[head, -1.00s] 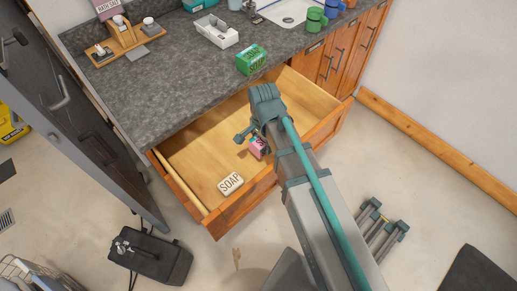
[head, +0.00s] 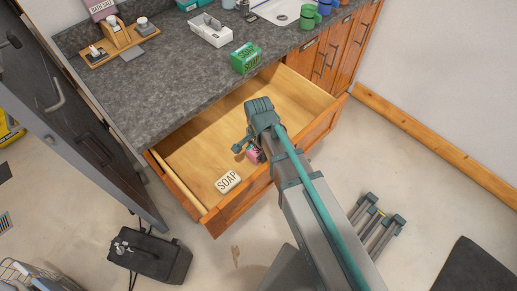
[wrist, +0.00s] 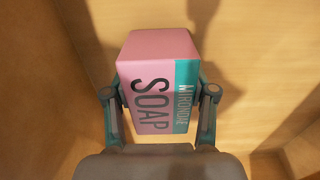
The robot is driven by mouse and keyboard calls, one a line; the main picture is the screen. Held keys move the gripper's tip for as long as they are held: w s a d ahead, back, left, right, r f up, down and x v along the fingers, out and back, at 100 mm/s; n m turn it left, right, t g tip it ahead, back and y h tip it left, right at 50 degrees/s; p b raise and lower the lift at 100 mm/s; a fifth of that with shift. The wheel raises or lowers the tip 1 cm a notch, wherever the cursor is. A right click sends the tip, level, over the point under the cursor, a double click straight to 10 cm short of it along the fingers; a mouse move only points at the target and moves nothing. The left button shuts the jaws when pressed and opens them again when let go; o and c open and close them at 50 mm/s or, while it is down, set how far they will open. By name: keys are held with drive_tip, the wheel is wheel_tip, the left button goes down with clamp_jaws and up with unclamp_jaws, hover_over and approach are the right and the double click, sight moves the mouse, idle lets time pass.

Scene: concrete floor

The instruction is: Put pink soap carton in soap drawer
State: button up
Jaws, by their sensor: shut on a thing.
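The pink soap carton (wrist: 148,92) with a teal band is between the two fingers of my gripper (wrist: 160,108) in the wrist view, which is shut on it. In the head view the carton (head: 254,155) is mostly hidden by my arm and the gripper (head: 246,147). It is inside the open wooden drawer (head: 205,150), near the drawer's front wall. I cannot tell whether the carton touches the drawer floor. A white soap bar (head: 228,181) lies in the drawer to the left of the carton.
A green soap carton (head: 245,58) stands on the grey counter (head: 150,85) above the drawer. The drawer's left and back floor is clear.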

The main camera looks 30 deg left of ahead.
drive_tip(key=o, duration=1.3)
drive_tip(key=shift+f, duration=0.1)
drive_tip(key=shift+o, duration=0.2)
wheel_tip(320, 180, up, 12)
drive_tip(key=shift+r+b, duration=0.2)
drive_tip(key=shift+b, duration=0.4)
